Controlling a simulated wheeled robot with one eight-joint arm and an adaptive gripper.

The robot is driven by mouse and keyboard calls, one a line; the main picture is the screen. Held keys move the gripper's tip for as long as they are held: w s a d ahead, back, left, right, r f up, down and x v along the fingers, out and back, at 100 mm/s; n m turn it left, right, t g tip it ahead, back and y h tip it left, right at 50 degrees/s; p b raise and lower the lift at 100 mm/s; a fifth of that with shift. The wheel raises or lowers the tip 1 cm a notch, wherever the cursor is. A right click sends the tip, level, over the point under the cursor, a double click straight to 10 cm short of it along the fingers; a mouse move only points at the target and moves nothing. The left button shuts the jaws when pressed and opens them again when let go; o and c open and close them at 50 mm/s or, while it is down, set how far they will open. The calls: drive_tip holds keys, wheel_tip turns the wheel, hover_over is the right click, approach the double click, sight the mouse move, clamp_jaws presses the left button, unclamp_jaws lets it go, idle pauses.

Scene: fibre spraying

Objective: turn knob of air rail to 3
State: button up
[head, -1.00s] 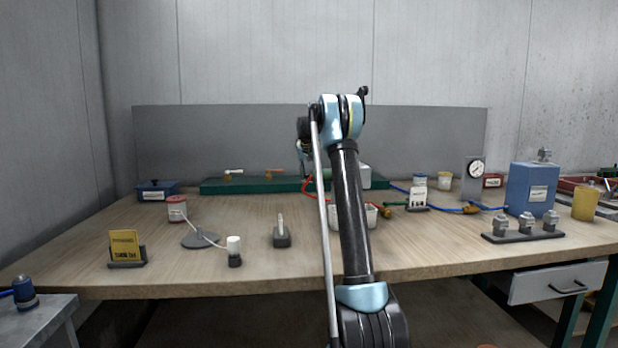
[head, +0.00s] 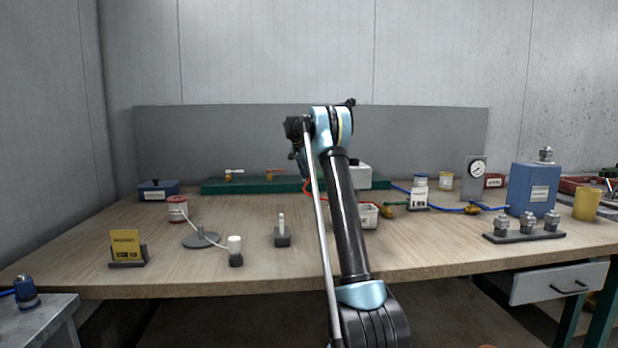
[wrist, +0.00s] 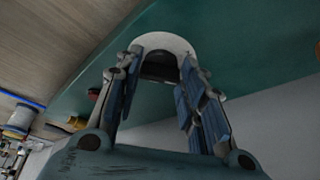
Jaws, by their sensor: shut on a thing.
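The green air rail (head: 240,187) lies along the back of the bench. Two levers, one white (head: 235,171) and one orange (head: 275,172), stand on its left part. In the wrist view the green rail surface (wrist: 235,40) fills the upper right. My gripper (wrist: 163,62) has its two fingers around a round white knob (wrist: 168,39) with a dark middle, and is shut on it. The knob's number marks cannot be read. In the head view my arm hides the gripper and the knob.
A white box (head: 357,176) shows right of my arm. A red hose (head: 318,191) and a blue hose (head: 440,203) run across the bench. A dial gauge (head: 478,168) and blue tank (head: 533,190) stand at the right. A wire stand (head: 200,241) is at the left.

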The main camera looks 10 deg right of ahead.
drive_tip(key=shift+w+a+m+g, duration=0.15)
drive_tip(key=shift+m+g, duration=0.15)
drive_tip(key=shift+m, duration=0.5)
drive_tip(key=shift+h, duration=0.3)
drive_tip(key=o, duration=1)
drive_tip(key=shift+o, duration=0.2)
drive_tip(key=v, duration=1.2)
